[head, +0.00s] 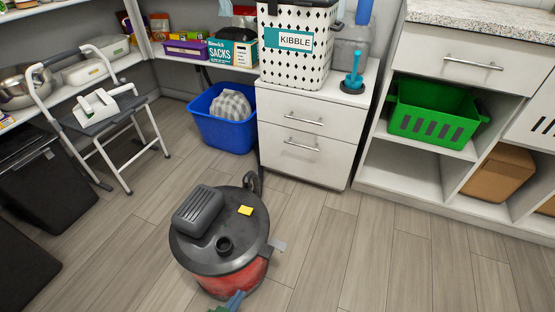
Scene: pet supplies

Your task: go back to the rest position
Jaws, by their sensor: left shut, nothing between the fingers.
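My left gripper (231,300) shows only as narrow, blue-grey fingertips at the bottom edge, left of centre. They are together, with nothing seen between them. They overlap the lower front of the red and black canister vacuum in the picture; I cannot tell whether they touch it. The rest of my left arm is out of view. My right gripper is not in view.
The vacuum (222,262) stands on the wood floor. A step stool (122,148) and black bin (40,195) stand left. A blue bin (222,135), white drawer cabinet (300,155) and shelf unit (400,185) stand behind. Floor at lower right is clear.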

